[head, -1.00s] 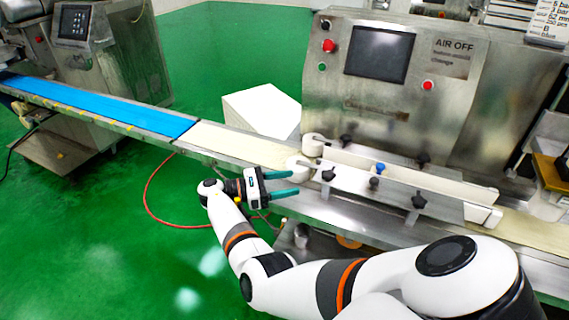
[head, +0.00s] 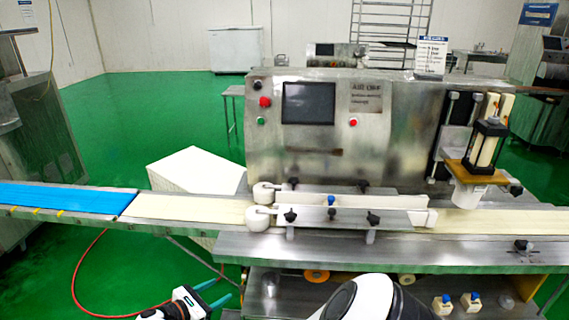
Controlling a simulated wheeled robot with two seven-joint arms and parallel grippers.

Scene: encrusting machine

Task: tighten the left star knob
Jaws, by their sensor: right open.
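The left star knob (head: 290,216) is dark and stands on a short post at the left part of the front guide rail (head: 326,218). A second dark star knob (head: 373,219) stands further right on this rail, with a small blue knob (head: 332,213) between them. My right gripper (head: 214,293) is at the bottom edge, left of and below the left star knob, clear of it. Its two teal fingers are apart with nothing between them. My left gripper is not in view.
The conveyor's blue belt (head: 62,198) and cream belt (head: 188,208) run in from the left. The machine's steel ledge (head: 310,246) lies in front of the rails. A control panel (head: 308,103) stands behind. A red hose (head: 82,268) lies on the green floor.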

